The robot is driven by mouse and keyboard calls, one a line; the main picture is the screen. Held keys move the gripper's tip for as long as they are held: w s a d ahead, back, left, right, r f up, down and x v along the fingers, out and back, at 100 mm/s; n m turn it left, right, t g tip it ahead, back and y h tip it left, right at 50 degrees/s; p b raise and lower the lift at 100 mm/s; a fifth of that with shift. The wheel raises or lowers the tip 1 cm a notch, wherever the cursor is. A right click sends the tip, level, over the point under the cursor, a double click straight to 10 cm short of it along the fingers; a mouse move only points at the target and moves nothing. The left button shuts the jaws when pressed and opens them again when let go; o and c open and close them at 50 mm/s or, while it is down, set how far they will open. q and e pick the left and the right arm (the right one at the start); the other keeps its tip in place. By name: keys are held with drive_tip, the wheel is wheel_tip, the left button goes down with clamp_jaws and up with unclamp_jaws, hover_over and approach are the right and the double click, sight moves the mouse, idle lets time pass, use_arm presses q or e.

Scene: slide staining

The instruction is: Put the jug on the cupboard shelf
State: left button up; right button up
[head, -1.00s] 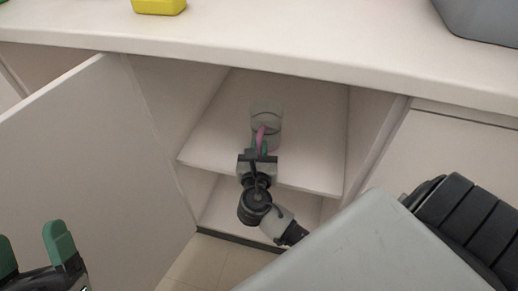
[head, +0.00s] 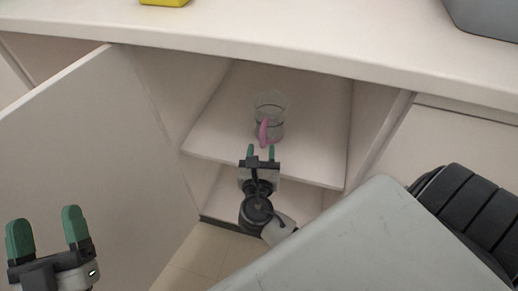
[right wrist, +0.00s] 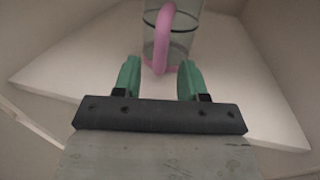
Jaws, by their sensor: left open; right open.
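The jug (head: 271,106) is clear with a pink handle and stands upright on the cupboard shelf (head: 218,135), its handle toward me. It also shows in the right wrist view (right wrist: 183,42), beyond the fingertips. My right gripper (head: 260,152) is open and empty just in front of the shelf's front edge, apart from the jug; its green fingers (right wrist: 159,78) frame the handle's lower end from nearer the camera. My left gripper (head: 45,232) is open and empty at the lower left, in front of the cupboard door.
The cupboard door (head: 95,165) stands open at the left. The worktop (head: 290,35) overhangs the cupboard, with a yellow object (head: 165,2) and a grey container (head: 488,18) on it. The shelf is clear around the jug.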

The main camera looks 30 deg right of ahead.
drive_tip(key=s+a+m+y+p, duration=0.1)
drive_tip(key=s+a+m+y, duration=0.3)
drive_tip(key=a+m+y, duration=0.15)
use_arm(q)
drive_tip(key=f+g, duration=0.1)
drive_tip(key=f, duration=0.1)
drive_tip(key=w+f+g+y, duration=0.1)
drive_tip(key=g, duration=0.1)
drive_tip(key=shift+w+a+f+g, duration=0.2)
drive_tip(key=shift+f+g, duration=0.1)
drive_tip(key=shift+f, duration=0.05)
use_arm(e)
drive_tip(key=a+r+m+t+y, duration=0.2)
drive_tip(key=r+m+y, duration=0.3)
drive_tip(key=m, duration=0.5)
drive_tip(key=a+r+m+t+y, duration=0.3)
drive_tip(key=r+m+y, duration=0.2)
drive_tip(key=r+m, duration=0.4)
drive_tip(key=shift+s+a+r+m, duration=0.25)
drive_tip(key=shift+r+m, duration=0.1)
drive_tip(key=shift+m, duration=0.2)
